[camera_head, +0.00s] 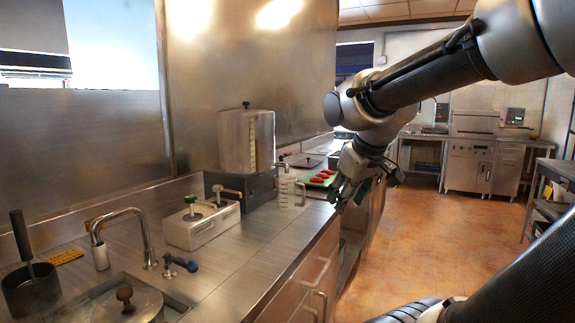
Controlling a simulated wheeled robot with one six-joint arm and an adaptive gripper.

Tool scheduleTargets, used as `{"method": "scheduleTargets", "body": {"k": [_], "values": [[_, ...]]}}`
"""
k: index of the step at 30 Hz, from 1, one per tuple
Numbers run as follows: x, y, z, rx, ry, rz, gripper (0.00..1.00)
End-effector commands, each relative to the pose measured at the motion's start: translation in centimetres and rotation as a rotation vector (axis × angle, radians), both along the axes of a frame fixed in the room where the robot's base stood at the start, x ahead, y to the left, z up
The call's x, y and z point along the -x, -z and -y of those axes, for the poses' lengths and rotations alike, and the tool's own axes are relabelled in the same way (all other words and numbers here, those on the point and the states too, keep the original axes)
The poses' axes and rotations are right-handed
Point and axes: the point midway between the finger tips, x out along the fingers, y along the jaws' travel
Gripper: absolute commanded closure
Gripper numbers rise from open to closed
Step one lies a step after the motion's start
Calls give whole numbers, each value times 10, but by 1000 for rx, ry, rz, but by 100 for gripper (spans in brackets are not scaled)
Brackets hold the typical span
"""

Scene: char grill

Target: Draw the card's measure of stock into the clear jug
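A steel stock tank (236,142) with a yellowish vertical gauge strip stands on a dark base (258,188) on the counter. A small tap (282,166) juts from its right side. A clear jug (287,192) with graduation marks stands upright on the counter below the tap, its handle to the right. The liquid level in it is too small to tell. My gripper (348,198) hangs to the right of the jug near the counter's front edge, apart from the handle. Its fingers look spread and empty. I cannot make out a readable card.
A green tray (322,184) with red items lies behind my gripper. A sink faucet (125,213), a dark pot (31,290) and a round lid (127,306) are nearer. The floor to the right is clear.

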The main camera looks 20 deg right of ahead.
Motion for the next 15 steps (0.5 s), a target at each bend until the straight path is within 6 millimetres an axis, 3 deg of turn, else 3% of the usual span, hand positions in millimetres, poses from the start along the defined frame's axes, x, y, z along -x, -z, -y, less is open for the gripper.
{"method": "scheduleTargets", "body": {"k": [1, 3, 9, 12, 15], "values": [[-40, -13, 14, 62, -34, 47, 66], [-100, -36, 34, 166, -102, 133, 66], [-262, -77, 86, 473, -332, 355, 66], [-335, -82, 107, 623, -459, 455, 66], [-400, -74, 124, 763, -593, 558, 66]]}}
